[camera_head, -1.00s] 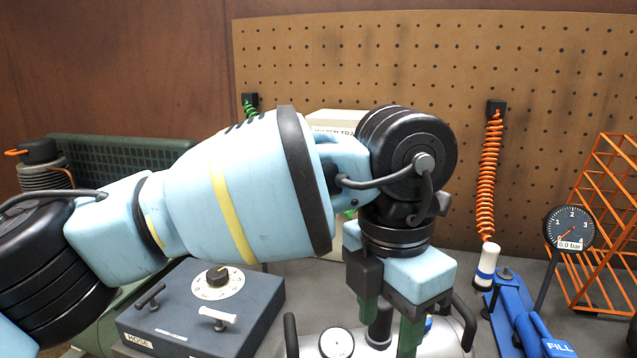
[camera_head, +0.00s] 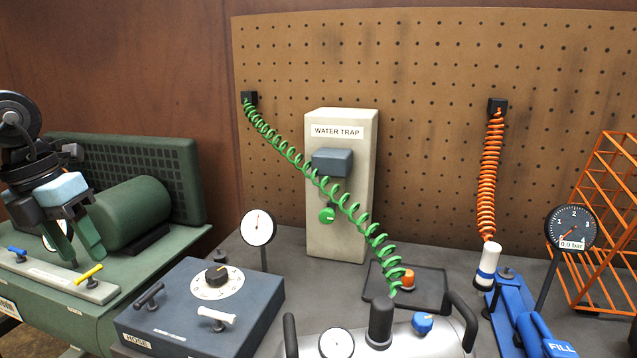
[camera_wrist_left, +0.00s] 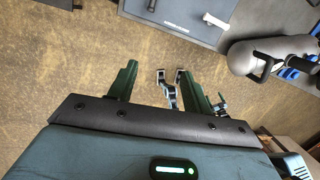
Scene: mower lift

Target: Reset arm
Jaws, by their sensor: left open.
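My left gripper (camera_head: 78,245) is at the far left in the head view, over the green compressor bench. Its two green fingers point down and stand apart, with nothing between them. In the left wrist view the same open fingers (camera_wrist_left: 160,85) show above brown floor, and the gap between them holds no object. My right gripper is in neither view.
A blue-grey hose box (camera_head: 200,310), a silver tank (camera_head: 430,345) with a green coiled hose (camera_head: 335,190), and a white water trap (camera_head: 352,235) stand on the grey bench. Blue FILL tool (camera_head: 530,325), dial gauge (camera_head: 572,228) and orange rack (camera_head: 605,210) are at right.

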